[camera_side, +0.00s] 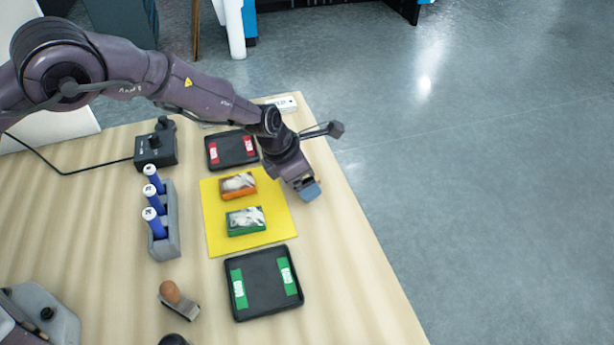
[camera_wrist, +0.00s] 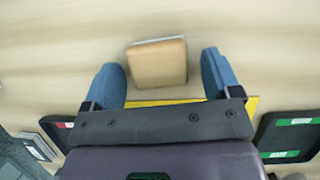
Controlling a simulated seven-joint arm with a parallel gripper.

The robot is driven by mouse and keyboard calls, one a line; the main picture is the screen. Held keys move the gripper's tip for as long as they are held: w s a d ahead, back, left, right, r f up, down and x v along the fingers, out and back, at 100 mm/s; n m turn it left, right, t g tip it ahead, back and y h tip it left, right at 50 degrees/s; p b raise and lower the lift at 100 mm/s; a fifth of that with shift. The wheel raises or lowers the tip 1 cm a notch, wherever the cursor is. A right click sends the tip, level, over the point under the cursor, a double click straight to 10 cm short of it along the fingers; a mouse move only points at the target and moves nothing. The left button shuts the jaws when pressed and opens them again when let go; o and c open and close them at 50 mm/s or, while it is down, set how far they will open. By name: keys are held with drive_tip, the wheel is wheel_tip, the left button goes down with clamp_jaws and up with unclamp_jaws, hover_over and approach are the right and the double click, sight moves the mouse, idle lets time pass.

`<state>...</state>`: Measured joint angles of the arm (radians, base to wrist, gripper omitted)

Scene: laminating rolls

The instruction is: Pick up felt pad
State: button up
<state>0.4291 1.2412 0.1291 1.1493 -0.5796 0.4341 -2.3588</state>
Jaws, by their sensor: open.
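A tan block with a pale edge, which looks like the felt pad (camera_wrist: 157,63), lies on the wooden table between my fingertips in the wrist view. My gripper (camera_wrist: 170,75) is open. Its blue fingers stand on either side of the pad with a gap on each side. In the side view my gripper (camera_side: 308,188) is low over the table, just right of the yellow mat. There it hides nearly all of the pad.
The yellow mat (camera_side: 221,243) bears an orange block (camera_side: 238,185) and a green block (camera_side: 246,221). Black trays lie behind it (camera_side: 232,137) and in front (camera_side: 263,294). A grey rack (camera_side: 168,200) with blue-and-white rolls stands left. The table's right edge is close to my gripper.

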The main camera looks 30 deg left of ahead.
drive_tip(key=c, duration=1)
drive_tip(key=shift+r, duration=0.1)
drive_tip(key=shift+r, duration=0.55)
drive_tip(key=s+a+r, duration=0.1)
drive_tip(key=s+r, duration=0.3)
drive_tip(key=s+a+r, duration=0.2)
drive_tip(key=s+r, duration=0.2)
drive_tip(key=s+a+r, duration=0.2)
drive_tip(key=s+r, duration=0.1)
drive_tip(key=s, duration=0.2)
drive_tip(key=shift+a+r, duration=0.2)
drive_tip(key=shift+r, duration=0.2)
